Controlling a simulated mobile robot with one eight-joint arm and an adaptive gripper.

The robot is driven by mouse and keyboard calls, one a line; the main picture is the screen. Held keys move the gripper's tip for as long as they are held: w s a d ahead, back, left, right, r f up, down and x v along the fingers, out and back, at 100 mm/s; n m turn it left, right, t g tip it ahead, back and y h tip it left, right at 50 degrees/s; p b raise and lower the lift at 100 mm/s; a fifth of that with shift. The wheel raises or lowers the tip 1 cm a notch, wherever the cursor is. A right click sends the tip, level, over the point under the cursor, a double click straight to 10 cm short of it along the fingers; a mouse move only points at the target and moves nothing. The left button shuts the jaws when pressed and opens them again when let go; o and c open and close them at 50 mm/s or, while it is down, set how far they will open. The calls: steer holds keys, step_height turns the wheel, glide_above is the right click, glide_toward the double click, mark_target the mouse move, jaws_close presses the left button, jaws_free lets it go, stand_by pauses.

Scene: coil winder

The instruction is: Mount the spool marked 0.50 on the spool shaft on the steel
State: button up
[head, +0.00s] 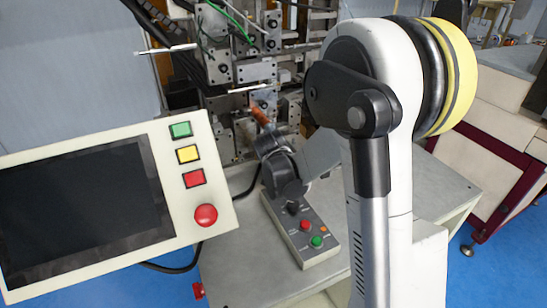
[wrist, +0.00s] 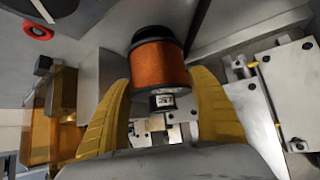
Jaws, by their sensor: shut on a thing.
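A spool (wrist: 160,65) wound with copper-coloured wire, with dark ends, is between the yellow fingers of my gripper (wrist: 157,82) in the wrist view. My gripper is shut on it. A small label shows on its near end, but I cannot read the marking. In the head view my gripper's dark body reaches in front of the steel machine (head: 225,75), and a small orange-brown shape (head: 261,115) shows at its tip. I cannot make out the spool shaft in either view.
A screen panel (head: 100,205) with coloured buttons stands at the left. A grey button box (head: 300,232) sits on the machine table below my gripper. Steel blocks (wrist: 283,75) lie close on the right in the wrist view, and an amber part (wrist: 64,115) on the left.

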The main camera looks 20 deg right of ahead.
steer(key=shift+f+b, duration=0.5)
steer(key=shift+f, duration=0.1)
steer(key=shift+f, duration=0.2)
steer(key=o, duration=1.5)
steer(key=shift+a, duration=0.15)
steer(key=shift+o, duration=0.2)
steer(key=shift+s+r, duration=0.35)
steer(key=shift+s, duration=0.05)
steer(key=v, duration=1.1)
steer(key=shift+a, duration=0.2)
steer(key=shift+w, duration=0.1)
